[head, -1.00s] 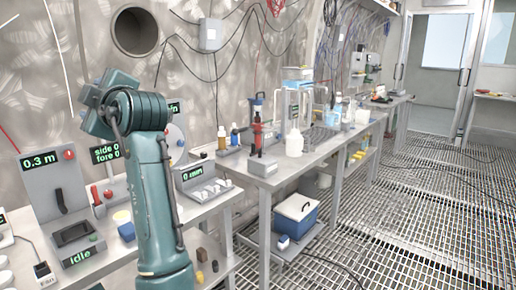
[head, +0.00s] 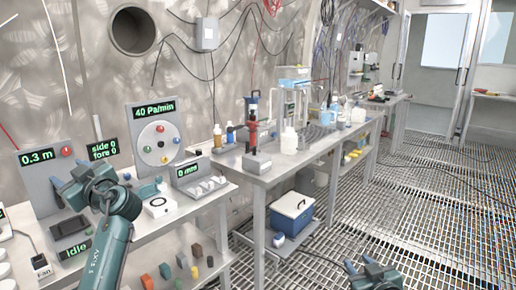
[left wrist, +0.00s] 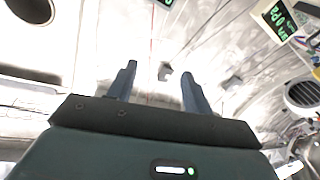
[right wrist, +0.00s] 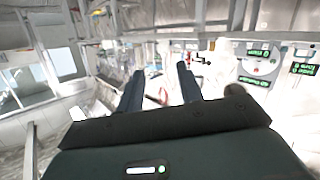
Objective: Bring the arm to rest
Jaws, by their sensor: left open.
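My left gripper (head: 68,180) is at the left of the head view, in front of the bench with the control boxes. In the left wrist view its two fingers (left wrist: 158,88) stand apart with nothing between them. My right gripper (head: 362,266) shows at the bottom edge of the head view, over the grating floor. In the right wrist view its fingers (right wrist: 158,88) are also apart and empty. The rest of the right arm is out of the head view.
A blue cooler (head: 291,215) sits under the second bench. The grating floor (head: 430,200) at right is open.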

